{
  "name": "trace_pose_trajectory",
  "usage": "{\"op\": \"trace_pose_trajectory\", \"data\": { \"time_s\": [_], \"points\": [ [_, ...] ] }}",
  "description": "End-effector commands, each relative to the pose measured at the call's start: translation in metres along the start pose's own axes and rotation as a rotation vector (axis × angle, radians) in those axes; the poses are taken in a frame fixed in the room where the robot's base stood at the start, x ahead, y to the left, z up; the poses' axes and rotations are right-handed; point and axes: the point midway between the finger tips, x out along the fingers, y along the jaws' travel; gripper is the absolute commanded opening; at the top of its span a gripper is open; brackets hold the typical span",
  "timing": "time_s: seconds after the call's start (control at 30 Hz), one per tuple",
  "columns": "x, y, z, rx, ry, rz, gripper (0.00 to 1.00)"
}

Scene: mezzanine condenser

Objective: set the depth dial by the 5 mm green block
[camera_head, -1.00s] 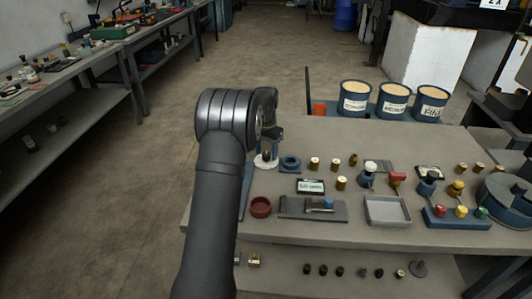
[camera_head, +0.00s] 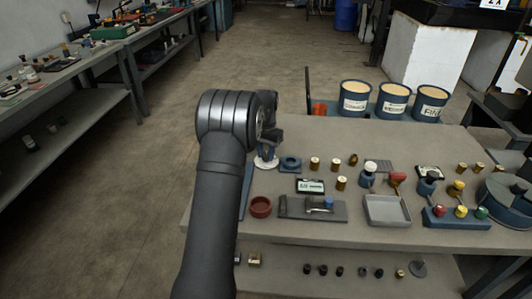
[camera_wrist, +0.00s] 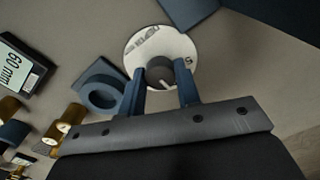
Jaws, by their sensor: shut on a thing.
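The depth dial is a white disc (camera_wrist: 150,43) with printed marks and a dark round knob (camera_wrist: 160,72) with a pale pointer line. In the head view the white disc (camera_head: 265,164) lies at the left end of the bench. My gripper (camera_wrist: 161,78) has its two blue fingers on either side of the knob and is shut on it. In the head view my gripper (camera_head: 268,148) is right over the dial, partly hidden by my arm. A small green piece (camera_head: 482,212) sits in a blue holder at the right; I cannot read a size on it.
A blue ring block (camera_wrist: 103,92) stands close beside the dial. A red bowl (camera_head: 260,207), a grey tray (camera_head: 387,211) and several small parts fill the bench to the right.

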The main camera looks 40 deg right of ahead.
Motion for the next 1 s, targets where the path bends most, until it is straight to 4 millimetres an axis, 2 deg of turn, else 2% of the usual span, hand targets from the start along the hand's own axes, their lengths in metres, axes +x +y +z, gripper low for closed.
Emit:
{"op": "trace_pose_trajectory", "data": {
  "time_s": [0.27, 1.0],
  "points": [
    [-0.0009, 0.0003, -0.0004, -0.177, 0.001, 0.000, 0.07],
    [-0.0015, 0.0011, -0.0013, -0.825, 0.003, 0.000, 0.07]
  ]
}}
